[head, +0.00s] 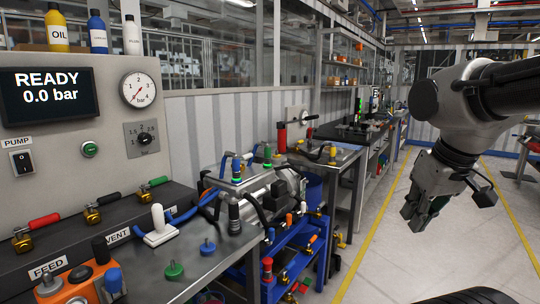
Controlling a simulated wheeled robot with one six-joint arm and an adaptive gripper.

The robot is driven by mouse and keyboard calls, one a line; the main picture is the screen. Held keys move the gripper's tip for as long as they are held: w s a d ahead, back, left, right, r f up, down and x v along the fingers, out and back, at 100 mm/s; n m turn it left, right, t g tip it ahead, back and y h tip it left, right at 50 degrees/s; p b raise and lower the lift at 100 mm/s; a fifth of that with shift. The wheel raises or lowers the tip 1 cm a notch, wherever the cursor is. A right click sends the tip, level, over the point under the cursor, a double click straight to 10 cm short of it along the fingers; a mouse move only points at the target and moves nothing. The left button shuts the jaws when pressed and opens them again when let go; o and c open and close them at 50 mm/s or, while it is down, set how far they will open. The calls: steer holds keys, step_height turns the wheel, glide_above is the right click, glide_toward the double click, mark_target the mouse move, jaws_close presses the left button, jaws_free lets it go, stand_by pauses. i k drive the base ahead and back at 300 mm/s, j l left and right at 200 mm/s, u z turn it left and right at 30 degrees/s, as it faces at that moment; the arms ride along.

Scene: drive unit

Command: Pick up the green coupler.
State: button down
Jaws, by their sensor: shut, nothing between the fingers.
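A small green coupler (174,269) with a short stem on top sits on the metal bench top (222,262), near its front edge. A similar blue coupler (207,247) stands a little behind it to the right. My gripper (417,217) hangs at the right, pointing down over the open floor. It is well away from the bench and the green coupler, and it appears shut and empty.
A white T-shaped handle (159,227) stands behind the couplers. An orange unit (78,285) is at the lower left. A blue cart (290,262) holds tools beside the bench. The aisle floor is clear.

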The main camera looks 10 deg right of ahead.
mark_target(268, 158)
steer(key=i+l+u, duration=0.4)
steer(key=i, duration=0.25)
steer(key=i+l+u, duration=0.45)
steer(key=l, duration=0.35)
steer(key=i, duration=0.05)
